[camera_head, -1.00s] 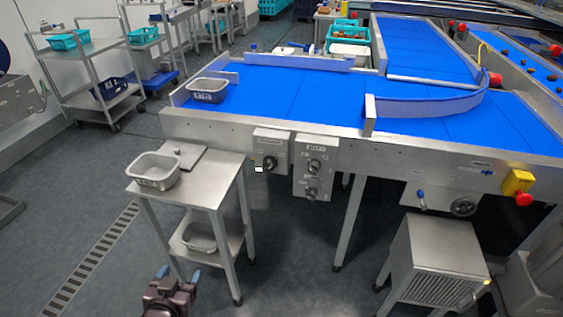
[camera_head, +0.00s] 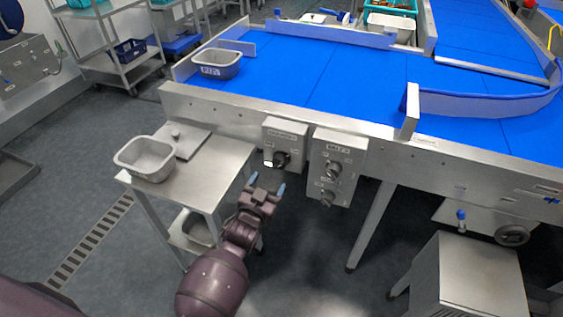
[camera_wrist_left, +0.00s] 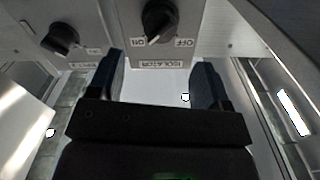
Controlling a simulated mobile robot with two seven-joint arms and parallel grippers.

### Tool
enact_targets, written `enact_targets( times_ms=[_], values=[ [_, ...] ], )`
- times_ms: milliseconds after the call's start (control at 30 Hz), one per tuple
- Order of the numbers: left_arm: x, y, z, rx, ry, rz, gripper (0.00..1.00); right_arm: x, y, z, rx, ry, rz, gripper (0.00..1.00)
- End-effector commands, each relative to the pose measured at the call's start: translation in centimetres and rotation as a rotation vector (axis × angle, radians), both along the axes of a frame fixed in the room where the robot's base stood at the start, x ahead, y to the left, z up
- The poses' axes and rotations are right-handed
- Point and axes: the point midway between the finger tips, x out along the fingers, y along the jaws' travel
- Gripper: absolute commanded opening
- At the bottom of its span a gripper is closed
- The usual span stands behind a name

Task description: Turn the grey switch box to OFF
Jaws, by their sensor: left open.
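The grey switch box (camera_head: 285,133) with one dark knob (camera_head: 281,159) hangs on the front rail of the conveyor. In the left wrist view its face (camera_wrist_left: 185,59) reads ISOLATOR, with ON and OFF labels beside the black knob (camera_wrist_left: 158,18). The knob's white mark sits nearer the ON label. My left gripper (camera_head: 266,186) is open and empty, just below and in front of the box. Its two fingers (camera_wrist_left: 160,77) stand apart in the left wrist view, short of the knob. My right gripper is not in view.
A second grey box (camera_head: 349,157) with two knobs hangs close on the right. A steel side table (camera_head: 205,172) with a grey tub (camera_head: 146,160) stands left of my left gripper. The blue belt (camera_head: 330,75) lies behind the rail. A steel cabinet (camera_head: 470,270) stands lower right.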

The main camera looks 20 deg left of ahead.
Motion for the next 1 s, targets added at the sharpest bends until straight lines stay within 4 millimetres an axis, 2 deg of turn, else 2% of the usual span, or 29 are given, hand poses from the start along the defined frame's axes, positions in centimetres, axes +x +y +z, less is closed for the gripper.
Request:
enact_targets(
  times_ms=[200,500,700,1000],
  values=[
    [3.4,-0.1,-0.3,0.000,0.003,0.000,0.71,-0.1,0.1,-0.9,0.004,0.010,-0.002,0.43],
    [7.2,-0.2,-0.3,0.001,0.004,0.000,0.71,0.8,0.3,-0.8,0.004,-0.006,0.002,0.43],
    [8.4,-0.3,-0.2,0.000,0.004,0.001,0.71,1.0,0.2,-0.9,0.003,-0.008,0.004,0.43],
    [8.6,-0.3,-0.1,0.000,0.003,0.001,0.71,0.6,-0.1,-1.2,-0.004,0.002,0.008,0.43]
  ],
)
